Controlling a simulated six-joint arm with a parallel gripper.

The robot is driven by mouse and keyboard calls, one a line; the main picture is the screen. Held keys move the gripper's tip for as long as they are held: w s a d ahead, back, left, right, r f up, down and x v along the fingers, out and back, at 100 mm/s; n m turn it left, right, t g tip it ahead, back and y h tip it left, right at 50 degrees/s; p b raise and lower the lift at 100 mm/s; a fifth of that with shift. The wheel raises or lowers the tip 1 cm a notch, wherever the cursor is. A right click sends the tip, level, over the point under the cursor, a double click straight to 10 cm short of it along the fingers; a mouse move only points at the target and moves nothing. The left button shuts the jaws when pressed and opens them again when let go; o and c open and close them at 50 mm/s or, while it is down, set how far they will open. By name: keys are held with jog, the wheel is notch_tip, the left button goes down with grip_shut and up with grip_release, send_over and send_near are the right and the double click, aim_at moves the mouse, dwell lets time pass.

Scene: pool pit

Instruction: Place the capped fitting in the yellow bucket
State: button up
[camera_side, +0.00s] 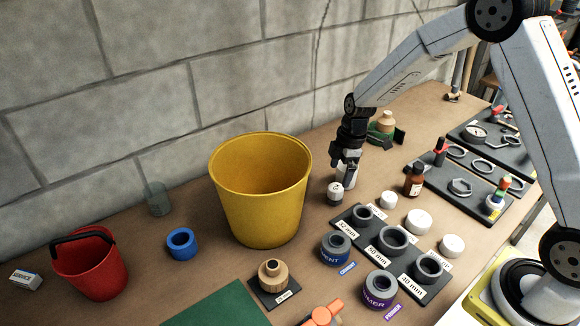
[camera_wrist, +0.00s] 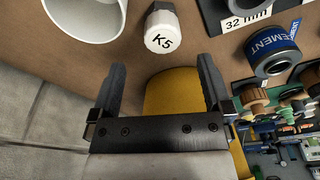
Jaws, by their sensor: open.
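The yellow bucket (camera_side: 262,205) stands upright near the middle of the table; part of it shows between and beyond the fingers in the wrist view (camera_wrist: 172,92). A small white-and-grey piece marked K5 (camera_wrist: 162,30), which looks like the capped fitting, stands on the table right of the bucket in the side view (camera_side: 336,194). A white open-ended tube (camera_wrist: 88,14) is beside it, and its side shows below the jaws in the side view (camera_side: 345,178). My gripper (camera_side: 347,160) is open, pointing down above them. Nothing is between its fingers in the wrist view (camera_wrist: 160,72).
A dark labelled rack (camera_side: 388,250) with grey rings stands in front of the K5 piece. A brown bottle (camera_side: 414,180) and white caps (camera_side: 418,221) are to the right. A red bucket (camera_side: 92,264) and blue ring (camera_side: 181,244) are left. A block wall (camera_side: 200,75) runs behind.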

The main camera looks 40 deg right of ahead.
aim_at(336, 188)
jog(key=shift+f, duration=0.1)
jog(key=shift+a+f, duration=0.2)
jog(key=shift+f, duration=1)
jog(key=shift+a+f, duration=0.15)
jog(key=shift+f, duration=0.65)
jog(key=shift+a+f, duration=0.15)
jog(key=shift+f, duration=0.6)
jog(key=shift+w+a+f, duration=0.1)
jog(key=shift+f, duration=0.9)
grip_shut()
jog(key=shift+r, duration=0.15)
